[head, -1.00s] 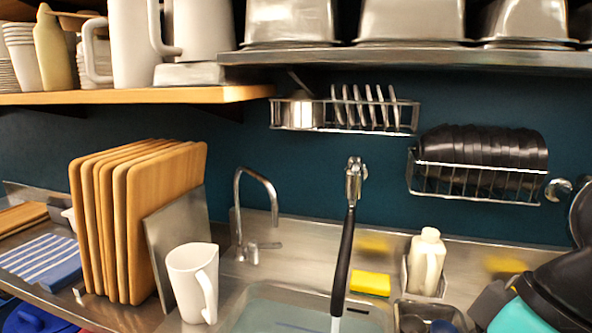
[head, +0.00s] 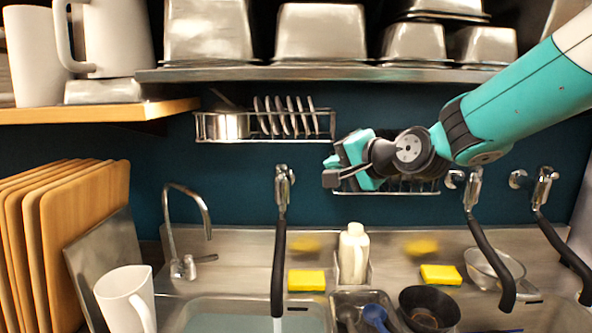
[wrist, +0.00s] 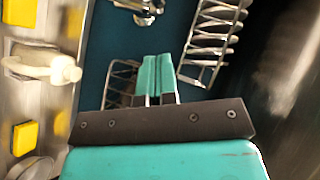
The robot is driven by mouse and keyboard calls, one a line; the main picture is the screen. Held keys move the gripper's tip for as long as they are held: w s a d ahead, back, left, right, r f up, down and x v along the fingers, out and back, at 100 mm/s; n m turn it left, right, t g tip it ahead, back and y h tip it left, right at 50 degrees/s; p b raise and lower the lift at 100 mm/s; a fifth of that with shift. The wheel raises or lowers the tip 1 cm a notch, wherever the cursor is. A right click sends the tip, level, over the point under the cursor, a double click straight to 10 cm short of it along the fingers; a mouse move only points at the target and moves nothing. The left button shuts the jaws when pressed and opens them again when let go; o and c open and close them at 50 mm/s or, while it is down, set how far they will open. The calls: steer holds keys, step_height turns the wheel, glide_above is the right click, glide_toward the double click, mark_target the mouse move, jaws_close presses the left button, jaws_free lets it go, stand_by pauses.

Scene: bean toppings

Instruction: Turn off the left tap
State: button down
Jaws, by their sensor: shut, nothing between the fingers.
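The leftmost of the wall taps with black spouts (head: 280,235) hangs left of the middle in the head view. A pale stream of water (head: 277,324) shows below its spout end, over the sink. A curved chrome faucet (head: 187,230) with a small side lever stands further left. My gripper (head: 333,178) is right of the black-spouted tap, at about the height of its wall mount, and apart from it. In the wrist view the two teal fingers (wrist: 158,75) are shut together and empty. A chrome fitting (wrist: 140,8) shows at the top there, only partly in view.
Two more black-spouted taps (head: 473,225) (head: 560,235) are on the right. A wire rack with plates (head: 265,124) hangs above, under a metal shelf (head: 350,73). A white bottle (head: 353,255), yellow sponges (head: 306,280), a white jug (head: 127,300) and wooden boards (head: 60,240) stand below.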

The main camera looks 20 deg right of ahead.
mark_target(282, 173)
steer(key=w+a+f+p, duration=0.4)
steer(key=w+a, duration=0.2)
steer(key=w, duration=0.1)
steer(key=shift+w+p, duration=0.3)
steer(key=shift+w, duration=0.1)
